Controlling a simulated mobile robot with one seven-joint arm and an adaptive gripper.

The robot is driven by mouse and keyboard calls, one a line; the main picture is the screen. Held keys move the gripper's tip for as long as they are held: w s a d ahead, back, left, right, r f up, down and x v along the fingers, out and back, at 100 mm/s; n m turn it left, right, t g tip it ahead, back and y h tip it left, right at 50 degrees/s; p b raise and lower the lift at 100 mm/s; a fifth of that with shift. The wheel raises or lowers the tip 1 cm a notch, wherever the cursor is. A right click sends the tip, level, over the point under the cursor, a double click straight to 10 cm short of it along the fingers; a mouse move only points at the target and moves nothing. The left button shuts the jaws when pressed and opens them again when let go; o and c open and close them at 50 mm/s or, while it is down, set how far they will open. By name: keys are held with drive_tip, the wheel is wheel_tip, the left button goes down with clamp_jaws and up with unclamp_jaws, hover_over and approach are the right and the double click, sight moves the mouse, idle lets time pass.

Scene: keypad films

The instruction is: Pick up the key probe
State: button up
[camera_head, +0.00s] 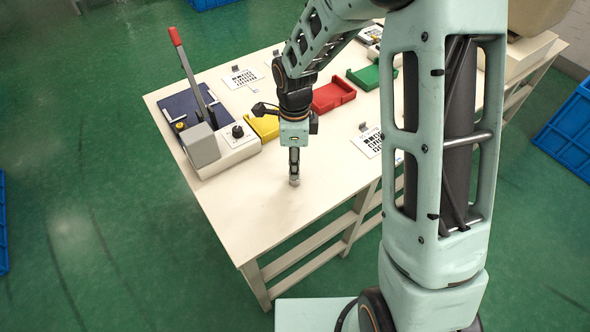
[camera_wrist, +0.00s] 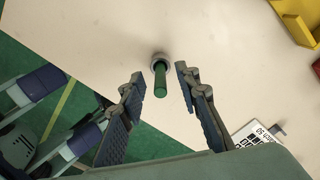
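The key probe, a green rod with a grey round end (camera_wrist: 160,80), stands on the pale table (camera_head: 235,215) in the wrist view. My gripper (camera_wrist: 159,86) is open, with one dark padded finger on each side of the probe. Gaps show between the probe and both fingers, so neither appears to touch it. In the head view my gripper (camera_head: 294,168) points down above the near part of the table. There it largely hides the probe, and I cannot clearly separate the probe from the fingertips.
A press with a red-handled lever (camera_head: 185,65) stands at the table's left. Yellow (camera_head: 265,126), red (camera_head: 333,95) and green (camera_head: 368,77) trays lie behind my gripper. A keypad sheet (camera_head: 368,142) lies to its right. The table's near left corner is clear.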

clamp_jaws()
drive_tip(key=shift+r, duration=0.1)
idle(0.3)
